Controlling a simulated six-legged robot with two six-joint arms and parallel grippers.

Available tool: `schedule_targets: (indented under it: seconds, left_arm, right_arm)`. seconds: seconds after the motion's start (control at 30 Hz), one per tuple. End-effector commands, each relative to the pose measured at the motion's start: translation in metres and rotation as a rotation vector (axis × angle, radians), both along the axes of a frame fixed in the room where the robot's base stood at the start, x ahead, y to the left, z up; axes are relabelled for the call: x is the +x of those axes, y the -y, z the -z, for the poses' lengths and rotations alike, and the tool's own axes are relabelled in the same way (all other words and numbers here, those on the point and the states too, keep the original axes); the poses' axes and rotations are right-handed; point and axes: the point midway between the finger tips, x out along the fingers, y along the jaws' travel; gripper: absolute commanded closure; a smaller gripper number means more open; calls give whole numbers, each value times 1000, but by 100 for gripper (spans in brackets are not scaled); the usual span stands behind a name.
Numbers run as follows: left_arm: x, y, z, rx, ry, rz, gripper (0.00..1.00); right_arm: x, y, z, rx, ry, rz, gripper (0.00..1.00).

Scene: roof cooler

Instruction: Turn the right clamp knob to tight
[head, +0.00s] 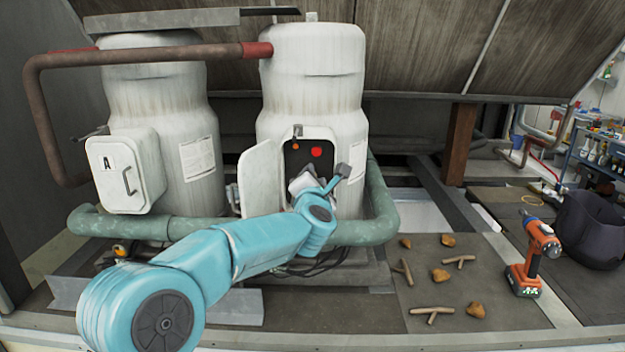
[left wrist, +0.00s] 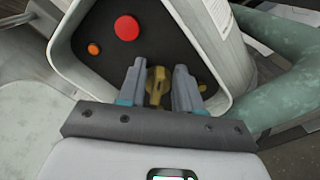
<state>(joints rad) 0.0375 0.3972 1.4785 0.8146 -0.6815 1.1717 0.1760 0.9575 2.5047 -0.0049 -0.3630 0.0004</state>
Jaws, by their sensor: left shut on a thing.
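The right white tank (head: 313,90) has an open hatch with a dark panel inside. A brass-coloured clamp knob (left wrist: 156,84) sits low on that panel in the left wrist view. My left gripper (left wrist: 159,68) reaches into the hatch and is shut on this knob, one finger on each side. In the head view my left gripper (head: 302,184) covers the knob, so it is hidden there. I cannot tell how far the knob is turned. No second clamp knob is clear to see. My right gripper is not in view.
A red button (head: 316,152) and a smaller orange one (head: 295,146) sit above the knob. The hatch door (head: 260,170) stands open at left. A green pipe (head: 382,205) wraps around the tanks. An orange drill (head: 532,255), stones and sticks lie to the right.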

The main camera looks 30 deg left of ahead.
Motion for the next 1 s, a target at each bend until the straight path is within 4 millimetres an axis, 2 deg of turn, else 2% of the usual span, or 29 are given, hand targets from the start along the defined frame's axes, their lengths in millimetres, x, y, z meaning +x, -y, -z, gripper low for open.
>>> schedule_targets:
  seconds: [0.5, 1.0]
  left_arm:
    - [2, 3, 7, 390, -242, 0, 96]
    - [2, 3, 11, 573, -352, 1, 96]
  right_arm:
    - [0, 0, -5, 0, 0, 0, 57]
    - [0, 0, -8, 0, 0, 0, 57]
